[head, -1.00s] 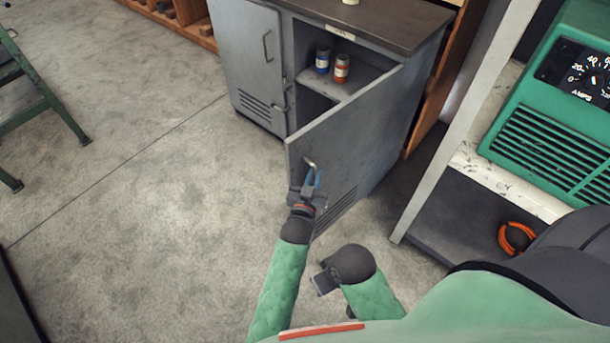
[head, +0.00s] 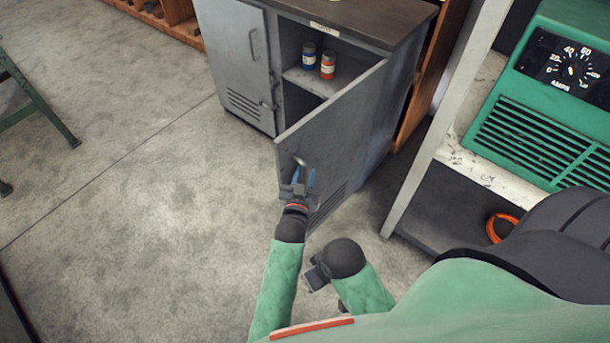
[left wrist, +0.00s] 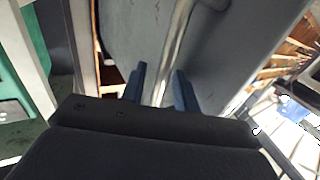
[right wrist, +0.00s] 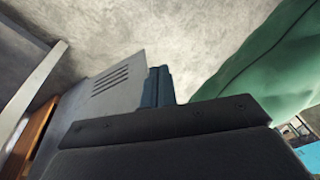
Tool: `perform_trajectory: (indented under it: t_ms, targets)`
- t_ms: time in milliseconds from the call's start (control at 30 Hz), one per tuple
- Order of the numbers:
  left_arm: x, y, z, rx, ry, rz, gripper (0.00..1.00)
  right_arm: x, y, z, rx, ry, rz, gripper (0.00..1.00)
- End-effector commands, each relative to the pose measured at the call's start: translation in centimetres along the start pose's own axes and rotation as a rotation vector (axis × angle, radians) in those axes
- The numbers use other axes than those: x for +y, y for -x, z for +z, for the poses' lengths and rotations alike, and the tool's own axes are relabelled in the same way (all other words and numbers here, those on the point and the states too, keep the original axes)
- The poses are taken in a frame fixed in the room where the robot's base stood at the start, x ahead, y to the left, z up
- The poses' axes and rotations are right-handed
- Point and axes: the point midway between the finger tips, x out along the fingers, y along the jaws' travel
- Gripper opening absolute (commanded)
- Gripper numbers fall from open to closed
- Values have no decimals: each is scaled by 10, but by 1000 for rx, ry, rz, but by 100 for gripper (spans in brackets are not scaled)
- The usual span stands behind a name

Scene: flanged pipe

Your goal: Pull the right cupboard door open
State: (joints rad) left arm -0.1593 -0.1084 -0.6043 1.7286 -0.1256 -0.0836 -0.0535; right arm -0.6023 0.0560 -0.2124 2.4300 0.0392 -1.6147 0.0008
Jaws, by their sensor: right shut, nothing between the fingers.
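The right cupboard door (head: 330,135) is grey and stands swung well open from the grey cupboard. Its bar handle (head: 301,162) is on the outer face near the free edge; it also shows in the left wrist view (left wrist: 180,35). My left gripper (head: 304,176) is at the handle with its blue fingers spread apart. In the left wrist view the handle's bar runs down between the fingers (left wrist: 160,88), with room beside it. My right gripper (head: 314,276) is low, nearer to me and away from the door. Its fingers (right wrist: 158,84) are together and empty.
Inside the cupboard, a blue can (head: 309,55) and an orange can (head: 328,66) stand on a shelf. The left cupboard door (head: 240,62) is shut. A rack with a green welder (head: 540,110) stands at right. The floor at left (head: 140,190) is clear.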

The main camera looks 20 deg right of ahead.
Motion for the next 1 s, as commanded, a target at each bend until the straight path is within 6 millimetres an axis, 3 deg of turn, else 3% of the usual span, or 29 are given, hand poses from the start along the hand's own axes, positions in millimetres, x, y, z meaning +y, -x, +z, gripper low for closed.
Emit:
perform_trajectory:
  t_ms: [267,467,667,1000]
  targets:
    - [0,10,0,-3,0,0,30,3,9,5,-15,0,10,0]
    - [0,30,-1,-3,0,0,30,11,31,8,-51,-23,30,0]
    - [0,54,-2,-4,0,0,30,18,1,4,-70,-29,40,0]
    - [0,75,0,-1,-1,0,30,22,-42,6,-73,-25,45,0]
